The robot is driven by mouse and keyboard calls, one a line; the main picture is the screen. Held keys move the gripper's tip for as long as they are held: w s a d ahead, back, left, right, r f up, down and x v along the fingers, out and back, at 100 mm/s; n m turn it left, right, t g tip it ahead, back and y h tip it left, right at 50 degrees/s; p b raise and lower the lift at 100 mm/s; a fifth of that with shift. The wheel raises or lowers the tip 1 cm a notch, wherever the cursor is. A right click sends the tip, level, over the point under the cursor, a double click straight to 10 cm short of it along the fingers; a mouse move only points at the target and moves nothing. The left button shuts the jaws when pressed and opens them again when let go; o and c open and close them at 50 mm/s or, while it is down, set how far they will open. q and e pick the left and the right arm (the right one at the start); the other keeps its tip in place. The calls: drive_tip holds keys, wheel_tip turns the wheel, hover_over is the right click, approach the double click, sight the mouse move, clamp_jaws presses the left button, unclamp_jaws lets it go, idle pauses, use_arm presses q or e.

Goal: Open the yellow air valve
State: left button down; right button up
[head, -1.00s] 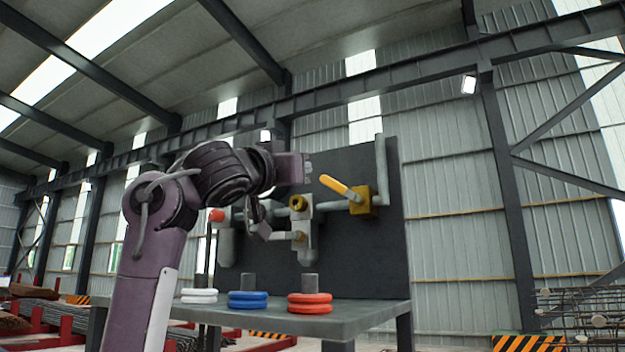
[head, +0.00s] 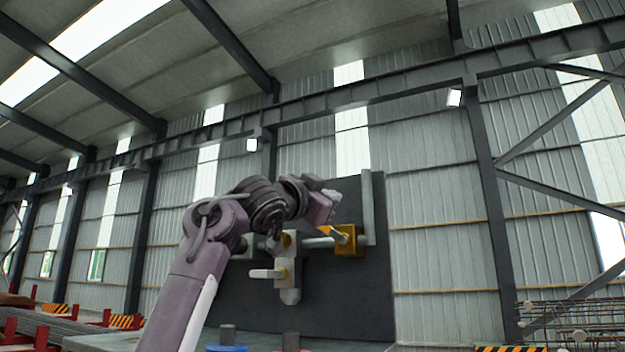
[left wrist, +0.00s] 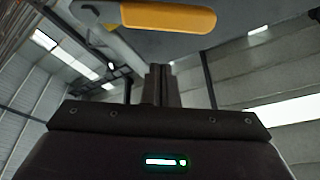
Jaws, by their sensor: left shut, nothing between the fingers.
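The yellow air valve (head: 349,241) sits on a grey pipe at the right of the dark upright panel. Its yellow lever shows only as a short stub in the head view, the rest hidden by my left gripper. In the left wrist view the yellow lever (left wrist: 168,18) lies across the top, beyond the fingertips and apart from them. My left gripper (head: 334,196) is shut and empty, just above and left of the valve body. Its shut fingers show in the left wrist view (left wrist: 160,72). My right gripper is out of view.
Pipes and a pale lever (head: 267,274) are on the dark panel (head: 350,300) below my left arm. A blue ring (head: 227,348) lies on the bench at the bottom edge. A rebar cage (head: 575,315) stands at the far right.

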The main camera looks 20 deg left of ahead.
sight(325, 228)
use_arm(q)
drive_tip(key=a+f, duration=0.2)
drive_tip(key=f, duration=0.1)
drive_tip(key=shift+s+a+f, duration=0.1)
drive_tip(key=shift+s+a, duration=0.05)
drive_tip(key=shift+a, duration=0.05)
drive_tip(key=shift+a+f, duration=0.1)
drive_tip(key=shift+a+f+n+y+b, duration=0.1)
drive_tip(key=shift+a+n+y+b, duration=0.1)
drive_tip(key=shift+n+y+b, duration=0.25)
